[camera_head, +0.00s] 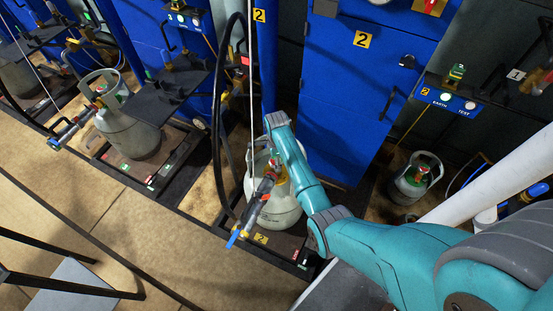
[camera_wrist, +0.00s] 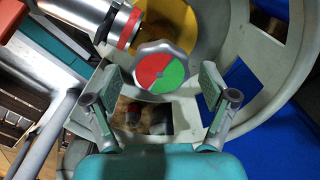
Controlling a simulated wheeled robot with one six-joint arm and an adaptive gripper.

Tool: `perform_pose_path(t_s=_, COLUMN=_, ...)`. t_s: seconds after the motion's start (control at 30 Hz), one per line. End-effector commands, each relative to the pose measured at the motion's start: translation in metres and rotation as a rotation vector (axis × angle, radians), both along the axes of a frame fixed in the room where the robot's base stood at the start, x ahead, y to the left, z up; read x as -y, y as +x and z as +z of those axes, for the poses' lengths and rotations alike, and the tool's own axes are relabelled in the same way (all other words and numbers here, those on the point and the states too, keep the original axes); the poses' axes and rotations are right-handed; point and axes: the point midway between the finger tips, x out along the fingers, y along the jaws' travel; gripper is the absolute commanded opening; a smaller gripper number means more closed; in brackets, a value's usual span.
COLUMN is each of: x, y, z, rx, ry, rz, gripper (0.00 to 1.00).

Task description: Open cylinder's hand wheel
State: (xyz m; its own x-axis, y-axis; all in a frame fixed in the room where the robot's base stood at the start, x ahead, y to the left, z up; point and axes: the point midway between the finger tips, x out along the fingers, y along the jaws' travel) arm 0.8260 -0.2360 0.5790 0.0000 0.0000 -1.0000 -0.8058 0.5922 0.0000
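The hand wheel (camera_wrist: 162,68) has a silver lobed rim and a red and green face. It sits in the upper middle of the wrist view, inside the pale cylinder's collar (camera_wrist: 262,108). My gripper (camera_wrist: 166,84) is open, one finger on each side of the wheel's lower part, with visible gaps and no clear contact. A silver connector with a red ring (camera_wrist: 118,22) joins beside the wheel at the upper left. In the head view, the grey-white cylinder (camera_head: 283,212) stands on the scale marked 2, partly behind my arm. The gripper fingers are not clearly visible there.
A valve fitting with a blue handle (camera_head: 236,238) hangs in front of the cylinder. A black hose (camera_head: 217,130) curves down at its left. A blue cabinet (camera_head: 345,110) stands behind. Other cylinders stand left (camera_head: 130,130) and right (camera_head: 411,182).

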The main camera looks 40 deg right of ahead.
Motion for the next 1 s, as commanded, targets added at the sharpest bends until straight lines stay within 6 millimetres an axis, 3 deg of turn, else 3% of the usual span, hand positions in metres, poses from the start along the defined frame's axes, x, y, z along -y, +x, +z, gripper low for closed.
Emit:
perform_pose_path(t_s=0.03, x=0.0000, y=0.0000, z=0.0000, rx=0.000, ry=0.000, rz=0.000, gripper=0.63)
perform_pose_path(t_s=0.17, x=0.0000, y=0.0000, z=0.0001, rx=0.000, ry=0.000, rz=0.000, gripper=0.30)
perform_pose_path(t_s=0.57, x=0.0000, y=0.0000, z=0.0000, rx=0.000, ry=0.000, rz=0.053, gripper=0.30)
perform_pose_path(t_s=1.0, x=0.0001, y=0.0002, z=0.0000, rx=0.000, ry=0.000, rz=0.393, gripper=0.30)
